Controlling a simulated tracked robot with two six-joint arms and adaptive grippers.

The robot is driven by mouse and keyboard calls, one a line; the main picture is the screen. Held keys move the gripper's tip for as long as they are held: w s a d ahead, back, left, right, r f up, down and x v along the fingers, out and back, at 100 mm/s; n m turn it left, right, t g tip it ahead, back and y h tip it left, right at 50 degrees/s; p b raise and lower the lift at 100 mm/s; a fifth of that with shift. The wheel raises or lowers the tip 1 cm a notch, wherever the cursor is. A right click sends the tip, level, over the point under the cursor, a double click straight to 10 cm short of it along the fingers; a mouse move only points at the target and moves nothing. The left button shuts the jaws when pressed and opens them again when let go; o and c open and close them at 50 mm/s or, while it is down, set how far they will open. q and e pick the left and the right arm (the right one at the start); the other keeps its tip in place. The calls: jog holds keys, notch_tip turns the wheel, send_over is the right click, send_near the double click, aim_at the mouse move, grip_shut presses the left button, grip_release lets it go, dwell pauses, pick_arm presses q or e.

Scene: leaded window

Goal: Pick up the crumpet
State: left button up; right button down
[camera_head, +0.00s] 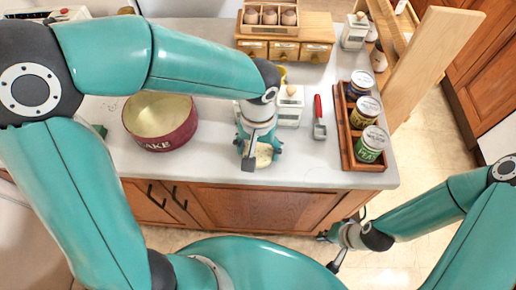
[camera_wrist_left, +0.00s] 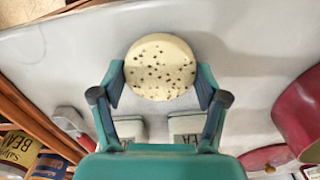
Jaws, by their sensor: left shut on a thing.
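The crumpet (camera_wrist_left: 160,68) is a pale round disc with dark holes, between the two fingers of my left gripper (camera_wrist_left: 160,82) in the left wrist view. The fingers touch it on both sides, and the gripper is shut on it. In the head view the crumpet (camera_head: 262,156) shows partly under my left gripper (camera_head: 260,151), near the counter's front edge. I cannot tell whether it still touches the counter. My right gripper (camera_head: 334,250) is low in front of the cabinet, away from the counter top; its fingers are too small to read.
A red cake tin (camera_head: 160,142) stands left of the left gripper. White canisters (camera_head: 290,104) stand just behind it. A red-handled scoop (camera_head: 319,118) and a wooden tray (camera_head: 346,148) of tins lie to the right. A wooden drawer box (camera_head: 285,48) is at the back.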

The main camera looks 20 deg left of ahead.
aim_at(258, 150)
pick_arm(q)
jog(key=shift+r, duration=0.1)
notch_tip(258, 150, up, 19)
jog(key=a+p, duration=0.2)
jog(key=a, duration=1.1)
jog(key=a+f+b, duration=0.2)
jog(key=a+f, duration=0.2)
jog(key=a, duration=0.2)
jog(key=w+a+f+b, duration=0.1)
jog(key=a+f+b, duration=0.1)
jog(key=a+f, duration=0.2)
jog(key=a, duration=0.3)
jog(key=shift+f+b, duration=2.3)
jog(key=shift+f, duration=0.65)
jog(key=shift+f+b, duration=1.4)
jog(key=shift+f, duration=0.45)
